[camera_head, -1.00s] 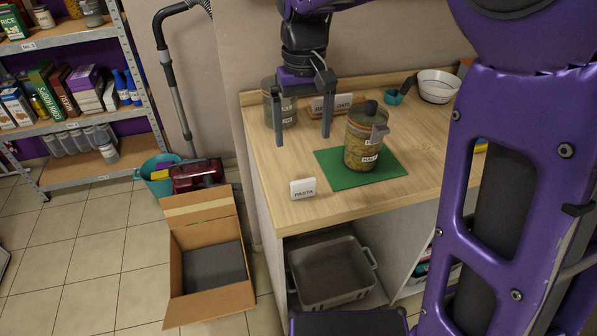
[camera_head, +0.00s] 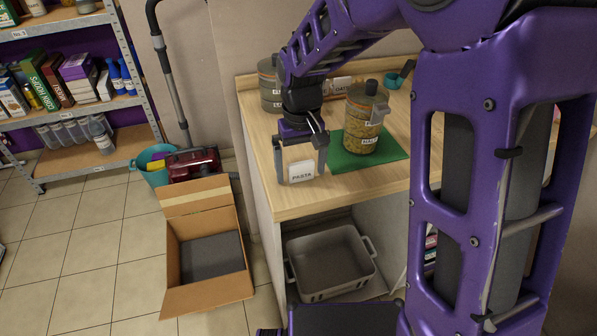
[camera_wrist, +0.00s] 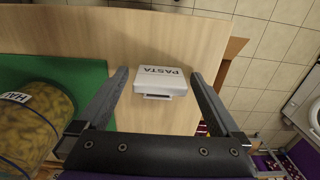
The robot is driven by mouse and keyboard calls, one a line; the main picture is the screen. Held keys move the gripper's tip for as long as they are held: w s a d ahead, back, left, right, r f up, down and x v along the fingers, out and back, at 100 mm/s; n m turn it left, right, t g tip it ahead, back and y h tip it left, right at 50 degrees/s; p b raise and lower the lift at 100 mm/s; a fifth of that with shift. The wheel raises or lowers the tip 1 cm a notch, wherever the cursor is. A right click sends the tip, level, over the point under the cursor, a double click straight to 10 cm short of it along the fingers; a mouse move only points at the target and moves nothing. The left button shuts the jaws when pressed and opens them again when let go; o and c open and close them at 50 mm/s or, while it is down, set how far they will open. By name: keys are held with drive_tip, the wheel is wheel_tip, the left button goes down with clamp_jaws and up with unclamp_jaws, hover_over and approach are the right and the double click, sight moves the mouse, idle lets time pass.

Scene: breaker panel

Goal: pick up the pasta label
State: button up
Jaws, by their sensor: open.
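The pasta label (camera_head: 301,171) is a small white block with dark "PASTA" lettering. It stands on the wooden counter near the front left edge. In the wrist view the pasta label (camera_wrist: 161,80) lies ahead, between the two fingers, with clear gaps on both sides. My gripper (camera_head: 301,180) is open, pointing down, with one finger on each side of the label in the head view. It also shows in the wrist view (camera_wrist: 158,75), open and empty. Whether the fingertips reach fully around the label is hard to tell.
A glass jar of pasta (camera_head: 362,125) stands on a green mat (camera_head: 385,152) just right of the gripper. Another jar (camera_head: 268,88) and a sign stand behind. The counter's front edge (camera_head: 330,208) is close. An open cardboard box (camera_head: 205,297) sits on the floor.

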sight(301, 162)
drive_tip(key=shift+f, duration=0.1)
drive_tip(key=c, duration=1.3)
wheel_tip(301, 162, up, 10)
drive_tip(key=shift+r+p, duration=0.1)
drive_tip(key=shift+p, duration=0.9)
drive_tip(key=shift+c, duration=0.2)
drive_tip(key=o, duration=0.8)
drive_tip(key=c, duration=0.9)
drive_tip(key=shift+r+p, duration=2.75)
drive_tip(key=shift+r, duration=0.2)
drive_tip(key=w+d+r+m, duration=0.2)
drive_tip(key=d+r, duration=0.1)
drive_tip(key=d, duration=0.1)
drive_tip(key=w+d+r+m+p, duration=0.1)
drive_tip(key=w+d+r+m, duration=0.1)
drive_tip(key=w+d+r, duration=0.1)
drive_tip(key=w+d+r+m+p, duration=0.1)
drive_tip(key=w+d+r+m, duration=0.1)
drive_tip(key=d, duration=0.5)
drive_tip(key=shift+w+d+r, duration=0.1)
drive_tip(key=shift+w+r, duration=0.25)
drive_tip(key=shift+r, duration=0.25)
drive_tip(key=shift+w+d+r, duration=0.1)
drive_tip(key=shift+w+r, duration=0.2)
drive_tip(key=shift+r, duration=0.3)
